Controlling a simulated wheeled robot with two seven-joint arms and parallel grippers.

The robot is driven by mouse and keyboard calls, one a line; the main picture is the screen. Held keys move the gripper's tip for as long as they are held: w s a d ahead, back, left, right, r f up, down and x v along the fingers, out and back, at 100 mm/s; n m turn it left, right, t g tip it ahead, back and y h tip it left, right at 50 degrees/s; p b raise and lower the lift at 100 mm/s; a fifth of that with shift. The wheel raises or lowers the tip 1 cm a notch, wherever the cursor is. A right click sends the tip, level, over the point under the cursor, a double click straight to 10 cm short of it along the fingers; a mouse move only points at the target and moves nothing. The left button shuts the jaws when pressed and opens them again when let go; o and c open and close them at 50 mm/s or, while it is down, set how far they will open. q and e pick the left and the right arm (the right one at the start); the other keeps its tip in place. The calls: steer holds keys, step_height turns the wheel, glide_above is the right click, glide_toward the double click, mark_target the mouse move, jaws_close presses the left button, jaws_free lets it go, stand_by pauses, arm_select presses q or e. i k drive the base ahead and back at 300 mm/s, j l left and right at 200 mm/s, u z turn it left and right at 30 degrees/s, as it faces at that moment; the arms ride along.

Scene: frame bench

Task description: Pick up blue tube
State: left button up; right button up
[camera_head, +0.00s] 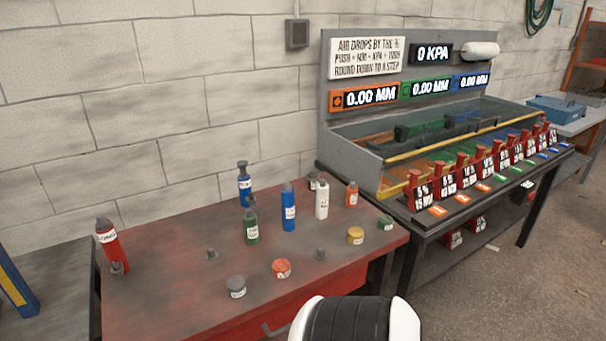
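A tall blue tube (289,210) with a white label stands upright on the red-topped table. A second blue container (245,188) with a dark pump-like top stands behind it to the left. A green bottle (251,227) stands left of the tall blue tube, and a white bottle (322,199) stands to its right. Neither of my grippers is in view. A white and black rounded part, apparently mine, shows at the bottom edge in front of the table.
The red table (160,290) also bears a red extinguisher-like bottle (112,245), a grey jar (236,288), an orange jar (281,268), a yellow jar (355,236) and an orange bottle (352,194). A bench with a panel (365,58) stands behind right. The table's left front is clear.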

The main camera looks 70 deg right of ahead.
mark_target(288, 192)
steer(key=z, duration=2.25)
steer(key=u, duration=2.1)
steer(key=z, duration=2.1)
steer(key=i+l, duration=0.15)
steer(key=l+z, duration=0.05)
steer(key=l, duration=0.05)
